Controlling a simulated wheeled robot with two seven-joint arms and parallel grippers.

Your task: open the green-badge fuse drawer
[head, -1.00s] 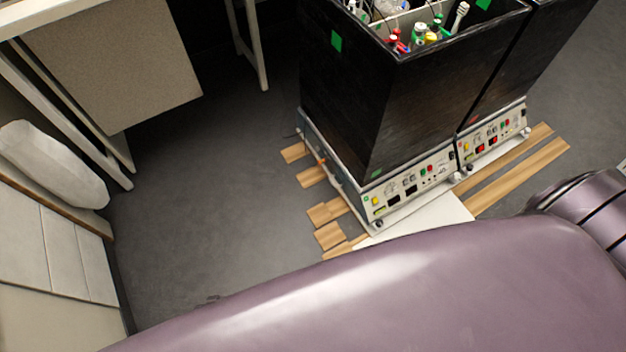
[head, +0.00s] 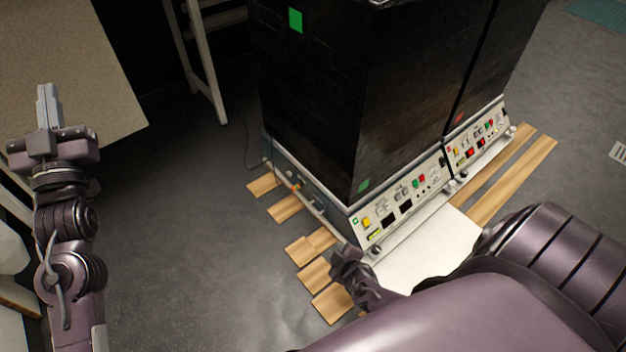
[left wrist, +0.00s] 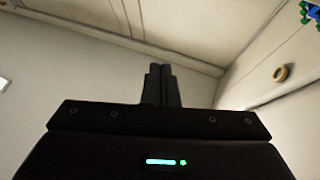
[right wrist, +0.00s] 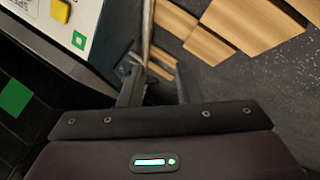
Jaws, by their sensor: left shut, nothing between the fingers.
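The bioreactor unit with the green badge (head: 355,219) is the nearer of two; its badge also shows in the right wrist view (right wrist: 79,40). Its white control panel (head: 405,200) has a yellow switch and dark displays. I cannot make out the fuse drawer clearly. My right gripper (right wrist: 158,85) is low beside the unit's front corner, fingers apart. A narrow edge of the unit runs near its fingertips; I cannot tell whether they touch it. My left gripper (head: 46,95) is raised at far left, shut and empty.
A second unit (head: 478,145) with a red badge stands right behind the first. Wooden slats (head: 315,247) lie under and around the units. A beige table panel (head: 70,60) is at the upper left. Grey floor (head: 190,220) is clear between it and the units.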

